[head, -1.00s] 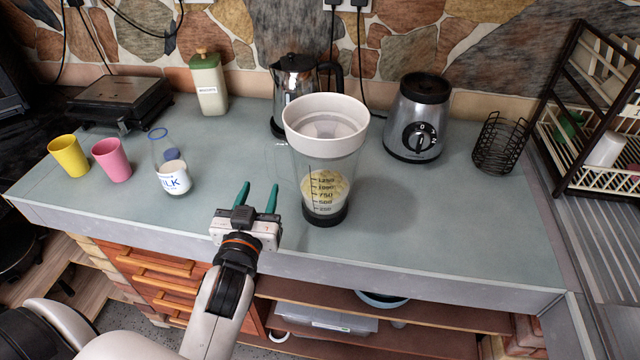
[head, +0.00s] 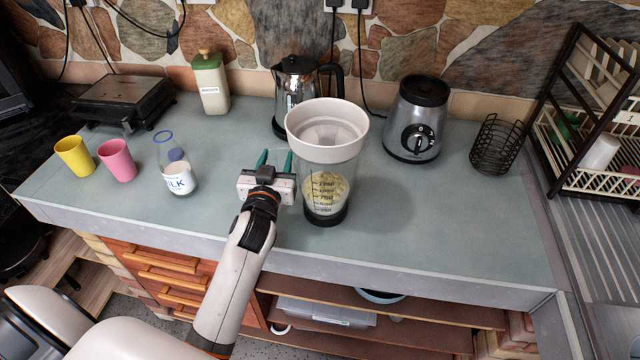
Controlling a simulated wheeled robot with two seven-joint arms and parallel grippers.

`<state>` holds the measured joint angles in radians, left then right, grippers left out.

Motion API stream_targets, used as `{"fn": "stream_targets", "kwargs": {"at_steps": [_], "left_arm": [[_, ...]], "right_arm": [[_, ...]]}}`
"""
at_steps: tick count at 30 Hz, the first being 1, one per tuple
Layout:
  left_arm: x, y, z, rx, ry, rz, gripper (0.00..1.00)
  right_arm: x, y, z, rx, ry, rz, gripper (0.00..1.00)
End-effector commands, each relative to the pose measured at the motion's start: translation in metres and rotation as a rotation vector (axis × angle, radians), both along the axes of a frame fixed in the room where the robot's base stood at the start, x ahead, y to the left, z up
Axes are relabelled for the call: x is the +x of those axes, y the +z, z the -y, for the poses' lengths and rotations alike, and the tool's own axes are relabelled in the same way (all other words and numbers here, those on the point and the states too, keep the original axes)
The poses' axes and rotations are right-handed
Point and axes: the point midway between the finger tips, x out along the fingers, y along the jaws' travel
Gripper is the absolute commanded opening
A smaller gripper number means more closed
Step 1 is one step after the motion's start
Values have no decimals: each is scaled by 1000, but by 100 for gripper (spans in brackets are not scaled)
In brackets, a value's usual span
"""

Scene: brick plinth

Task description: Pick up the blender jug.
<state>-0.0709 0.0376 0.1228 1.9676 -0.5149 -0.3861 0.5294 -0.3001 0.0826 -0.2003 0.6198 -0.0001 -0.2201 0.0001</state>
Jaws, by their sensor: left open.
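The blender jug (head: 325,188) stands upright on the counter. It is clear with dark measuring marks, a dark base, pale contents low inside and a wide white top. Its handle is on the left side and is partly hidden by my gripper. My left gripper (head: 275,160) is open, at the left side of the jug by the handle, with its green fingers pointing to the back. I cannot tell whether the handle lies between the fingers. My right gripper is not in view.
The blender base (head: 413,120) and a wire basket (head: 497,145) stand to the right. A kettle (head: 295,95) is close behind the jug. A milk bottle (head: 178,170), pink cup (head: 117,160) and yellow cup (head: 74,156) stand left. The front right counter is clear.

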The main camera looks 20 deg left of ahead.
Motion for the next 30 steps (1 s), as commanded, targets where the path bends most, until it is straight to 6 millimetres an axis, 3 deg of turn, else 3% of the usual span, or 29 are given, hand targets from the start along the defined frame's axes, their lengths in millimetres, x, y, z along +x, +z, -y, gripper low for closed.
{"fn": "stream_targets", "kwargs": {"at_steps": [3,11,30], "left_arm": [[0,0,0,0,0,0,43],[0,0,0,0,0,0,1],[-1,-1,0,4,0,-2,0]], "right_arm": [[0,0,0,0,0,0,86],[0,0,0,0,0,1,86],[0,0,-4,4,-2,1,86]]}}
